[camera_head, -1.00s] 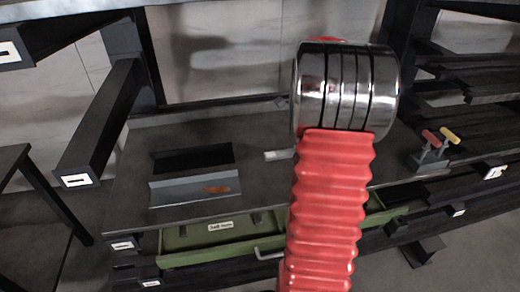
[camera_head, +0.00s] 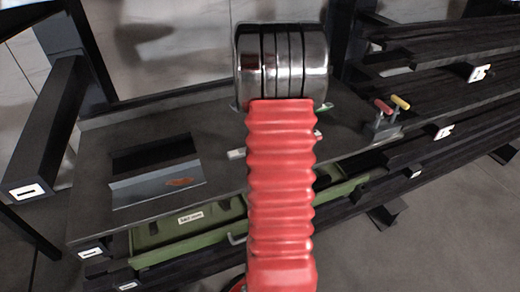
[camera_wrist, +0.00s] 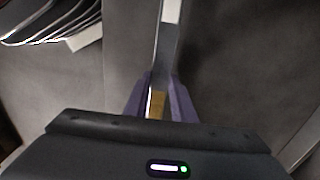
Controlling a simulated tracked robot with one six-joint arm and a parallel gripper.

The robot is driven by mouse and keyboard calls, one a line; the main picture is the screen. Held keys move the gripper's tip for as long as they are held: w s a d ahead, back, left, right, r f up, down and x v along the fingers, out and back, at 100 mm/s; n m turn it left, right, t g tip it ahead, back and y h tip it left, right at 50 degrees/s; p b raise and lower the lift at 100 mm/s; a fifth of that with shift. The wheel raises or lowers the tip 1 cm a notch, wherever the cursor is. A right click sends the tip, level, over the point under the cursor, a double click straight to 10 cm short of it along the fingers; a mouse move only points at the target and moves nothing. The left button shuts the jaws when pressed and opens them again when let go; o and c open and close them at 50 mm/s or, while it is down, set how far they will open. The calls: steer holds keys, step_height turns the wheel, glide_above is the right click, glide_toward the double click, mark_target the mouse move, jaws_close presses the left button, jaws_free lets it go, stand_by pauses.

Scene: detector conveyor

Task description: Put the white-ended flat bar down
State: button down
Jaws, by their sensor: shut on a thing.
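In the wrist view the flat bar (camera_wrist: 166,45) runs up from between the two purple fingers of my gripper (camera_wrist: 160,98). The bar is grey metal with a white end at the top edge of the picture. A yellow-brown patch shows low between the fingers. My gripper is shut on the bar. In the head view my own red, ribbed arm hides the gripper and most of what lies behind it. A small pale piece (camera_head: 236,154) sticks out left of the arm over the bench; I cannot tell whether it is the bar's end.
The dark bench (camera_head: 92,165) carries a grey angled tray (camera_head: 150,187) at left and a clamp with red and yellow handles (camera_head: 383,124) at right. A labelled green drawer (camera_head: 190,227) sits below. Dark posts and shelves flank the bench.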

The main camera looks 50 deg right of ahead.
steer(key=shift+f, duration=1.8)
steer(key=c, duration=1.5)
jaws_free()
steer(key=shift+f, duration=0.15)
step_height(320, 180, up, 12)
steer(key=shift+r, duration=0.1)
